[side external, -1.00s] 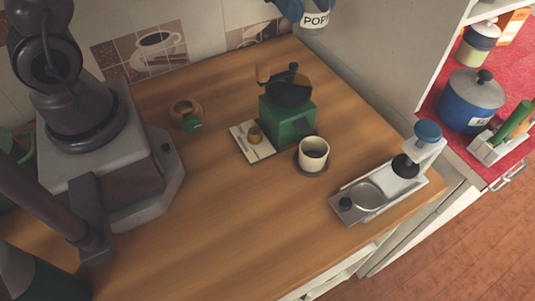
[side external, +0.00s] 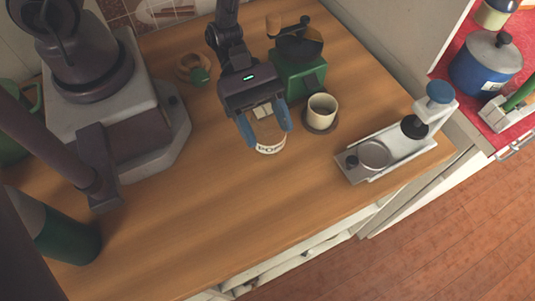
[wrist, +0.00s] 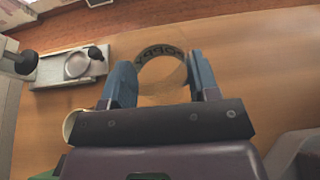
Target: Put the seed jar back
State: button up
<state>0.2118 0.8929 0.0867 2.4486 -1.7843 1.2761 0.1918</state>
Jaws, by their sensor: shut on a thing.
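The seed jar (side external: 270,146) is a clear jar with a pale band and dark lettering that begins like "POPP". My gripper (side external: 264,126) is shut on it, a blue finger on each side, over the middle of the wooden counter, in front of the green grinder. In the wrist view the jar (wrist: 163,72) sits between the two blue fingers (wrist: 162,82), its lettering curving along the far side. I cannot tell whether its base touches the counter.
The green grinder (side external: 301,75) and a cream cup (side external: 321,106) on a dark saucer stand close to the jar's right. A silver press (side external: 388,154) lies further right. The front of the counter (side external: 215,215) is clear.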

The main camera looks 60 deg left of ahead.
jog(key=shift+f, duration=3.7)
jog(key=o, duration=1)
jog(key=shift+f, duration=0.15)
jog(key=shift+r, duration=0.2)
jog(key=v, duration=1.2)
